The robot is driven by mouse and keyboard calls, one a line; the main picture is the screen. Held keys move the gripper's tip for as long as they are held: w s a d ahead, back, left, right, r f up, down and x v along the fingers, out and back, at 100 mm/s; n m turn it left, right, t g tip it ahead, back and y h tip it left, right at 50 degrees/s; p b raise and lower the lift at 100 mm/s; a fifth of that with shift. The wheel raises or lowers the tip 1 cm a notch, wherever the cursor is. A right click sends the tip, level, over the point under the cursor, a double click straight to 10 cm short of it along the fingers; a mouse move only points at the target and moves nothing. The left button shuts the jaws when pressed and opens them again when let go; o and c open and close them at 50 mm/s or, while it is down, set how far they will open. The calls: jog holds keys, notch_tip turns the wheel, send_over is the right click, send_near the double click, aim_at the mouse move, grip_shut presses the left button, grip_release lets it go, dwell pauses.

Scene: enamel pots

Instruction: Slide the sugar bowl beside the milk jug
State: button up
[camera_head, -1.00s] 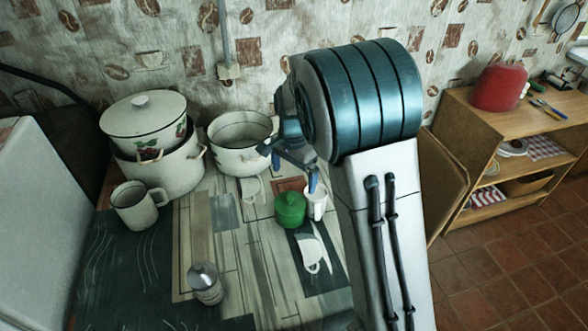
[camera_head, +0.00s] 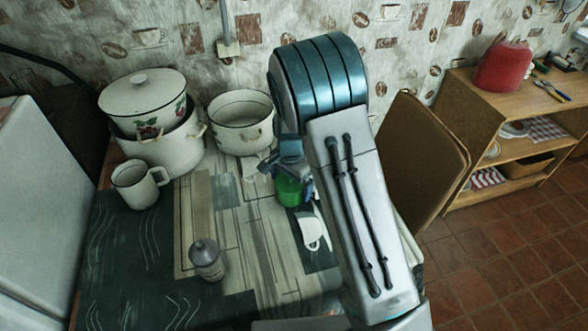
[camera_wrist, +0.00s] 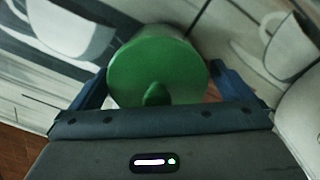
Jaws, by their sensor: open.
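The green lidded pot, which I take for the sugar bowl (camera_head: 289,191), stands upright on the table's right part. Its round lid and knob fill the middle of the wrist view (camera_wrist: 155,65). My gripper (camera_head: 291,180) is open around it, with one finger on each side in the wrist view (camera_wrist: 160,88). I cannot tell whether the fingers touch it. My gripper hides part of the bowl in the head view. A white enamel mug with a handle (camera_head: 137,187), the most jug-like thing in view, stands at the table's left; I cannot be sure it is the milk jug.
A white pot (camera_head: 240,138) stands behind, next to a larger pot (camera_head: 160,155) with another lidded pot on top. A small grey shaker (camera_head: 205,262) stands in front. The white cups (camera_wrist: 70,30) in the wrist view look printed on the tablecloth. The table's middle is clear.

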aim_at(280, 180)
jog(key=shift+f, duration=0.95)
jog(key=c, duration=1)
jog(key=shift+a+p, duration=0.3)
jog(key=shift+a, duration=1.2)
jog(key=o, duration=1)
